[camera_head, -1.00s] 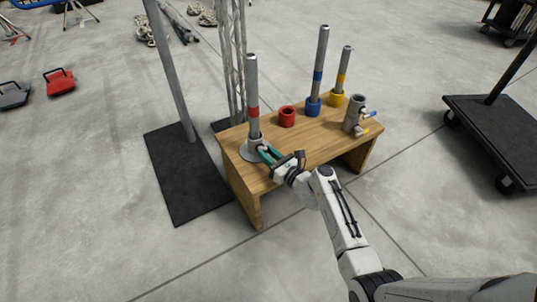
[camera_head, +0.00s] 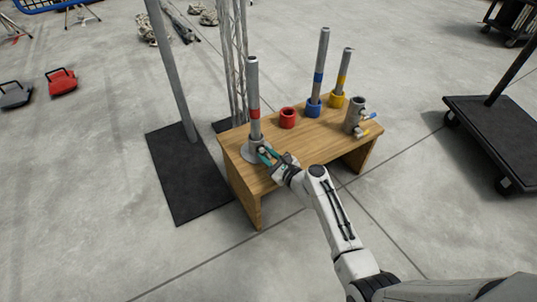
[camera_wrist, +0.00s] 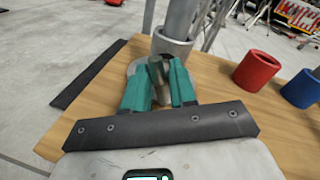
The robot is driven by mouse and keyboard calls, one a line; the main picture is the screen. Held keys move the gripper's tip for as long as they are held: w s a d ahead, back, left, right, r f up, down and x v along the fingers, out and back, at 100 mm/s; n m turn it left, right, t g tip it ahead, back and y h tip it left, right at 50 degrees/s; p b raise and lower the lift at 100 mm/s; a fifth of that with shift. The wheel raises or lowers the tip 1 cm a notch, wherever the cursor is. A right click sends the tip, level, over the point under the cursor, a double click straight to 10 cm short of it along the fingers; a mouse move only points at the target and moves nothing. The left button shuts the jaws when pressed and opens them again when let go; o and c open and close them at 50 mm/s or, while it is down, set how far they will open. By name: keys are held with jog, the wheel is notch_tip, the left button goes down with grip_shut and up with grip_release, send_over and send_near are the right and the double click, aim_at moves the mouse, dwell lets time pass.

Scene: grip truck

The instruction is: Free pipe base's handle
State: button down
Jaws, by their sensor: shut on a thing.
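The grey pipe base (camera_head: 250,151) stands at the left end of the wooden table, with a tall grey pipe (camera_head: 254,85) with a red band upright in it. In the wrist view the base shows as a grey collar (camera_wrist: 174,48) on a round flange. My gripper (camera_head: 264,154) is at the near right side of the base. In the wrist view its green fingers (camera_wrist: 160,80) are shut on the base's handle (camera_wrist: 157,72), a short grey bar, partly hidden between them.
A metal post (camera_head: 172,70) on a black plate stands left. A black cart (camera_head: 500,135) is at right.

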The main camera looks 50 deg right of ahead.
jog(key=n, duration=0.2)
jog(key=n+g, duration=0.1)
jog(key=n, duration=0.1)
jog(key=shift+a+h+p, duration=0.25)
jog(key=shift+h+p, duration=0.1)
jog(key=shift+h, duration=0.05)
jog(key=shift+w+a+f+n+g+h, duration=0.15)
jog(key=shift+n+h, duration=0.1)
jog(key=shift+n, duration=0.7)
jog(key=shift+d+r+n+g+h, duration=0.15)
jog(key=shift+n+h, duration=0.1)
jog(key=shift+n, duration=0.7)
jog(key=shift+a+f, duration=0.1)
jog(key=c, duration=0.9)
grip_release()
jog(key=shift+c, duration=0.2)
jog(key=shift+a, duration=0.1)
jog(key=p+v, duration=0.3)
jog(key=v, duration=0.7)
jog(key=shift+s, duration=0.4)
